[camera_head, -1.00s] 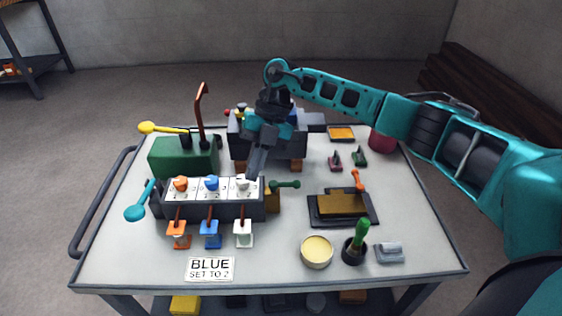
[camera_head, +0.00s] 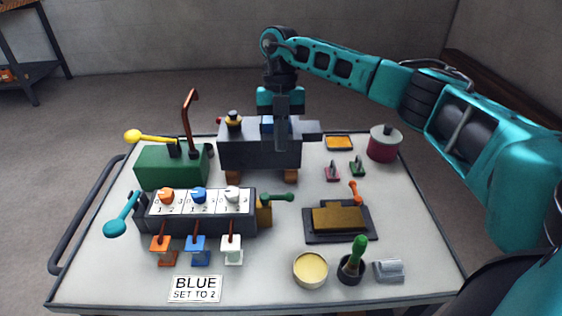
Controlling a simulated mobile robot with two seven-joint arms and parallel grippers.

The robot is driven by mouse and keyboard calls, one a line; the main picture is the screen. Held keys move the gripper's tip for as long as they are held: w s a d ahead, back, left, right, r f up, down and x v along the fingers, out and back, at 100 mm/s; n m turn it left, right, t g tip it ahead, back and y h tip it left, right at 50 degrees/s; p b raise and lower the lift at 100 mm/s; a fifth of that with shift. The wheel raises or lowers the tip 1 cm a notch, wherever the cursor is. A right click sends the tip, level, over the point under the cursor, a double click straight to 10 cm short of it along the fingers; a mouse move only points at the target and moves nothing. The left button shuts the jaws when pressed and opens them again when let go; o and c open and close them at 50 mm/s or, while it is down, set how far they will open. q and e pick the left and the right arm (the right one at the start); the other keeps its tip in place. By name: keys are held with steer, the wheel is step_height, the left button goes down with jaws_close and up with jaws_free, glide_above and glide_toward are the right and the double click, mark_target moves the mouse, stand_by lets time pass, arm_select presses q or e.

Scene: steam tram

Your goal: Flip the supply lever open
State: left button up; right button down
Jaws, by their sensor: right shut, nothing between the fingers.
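No lever carries a label I can read as supply. A green-handled lever (camera_head: 280,197) sticks out to the right, about level, from a brass block (camera_head: 263,213) at the right end of the dial box (camera_head: 205,224). A teal lever (camera_head: 121,215) slants down to the left at the box's other end. A yellow-knobbed lever (camera_head: 146,137) lies nearly level on the green box (camera_head: 172,167). A small orange lever (camera_head: 355,191) stands by the brass plate block (camera_head: 338,217). My right gripper (camera_head: 282,144) is shut and empty, pointing down in front of the grey engine body, apart from these levers. My left gripper is out of view.
The grey engine body (camera_head: 240,152) stands at the back with a bent copper pipe (camera_head: 189,112) to its left. A crimson pot (camera_head: 384,144), a cream tin (camera_head: 310,269) and a green-handled brush (camera_head: 355,257) stand on the right. The dial box has orange, blue and white knobs.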

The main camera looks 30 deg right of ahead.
mark_target(277, 199)
arm_select(q)
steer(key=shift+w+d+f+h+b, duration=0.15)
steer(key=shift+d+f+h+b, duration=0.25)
steer(key=shift+b, duration=0.7)
arm_select(e)
steer(key=x, duration=0.9)
steer(key=shift+f, duration=0.15)
arm_select(q)
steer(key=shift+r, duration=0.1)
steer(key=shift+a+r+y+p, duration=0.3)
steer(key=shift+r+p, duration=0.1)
steer(key=shift+p, duration=0.7)
arm_select(e)
steer(key=shift+s+m, duration=0.3)
steer(key=shift+m, duration=0.2)
arm_select(q)
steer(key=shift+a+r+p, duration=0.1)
steer(key=shift+p, duration=0.35)
arm_select(e)
steer(key=shift+s+m, duration=0.1)
steer(key=shift+m, duration=0.2)
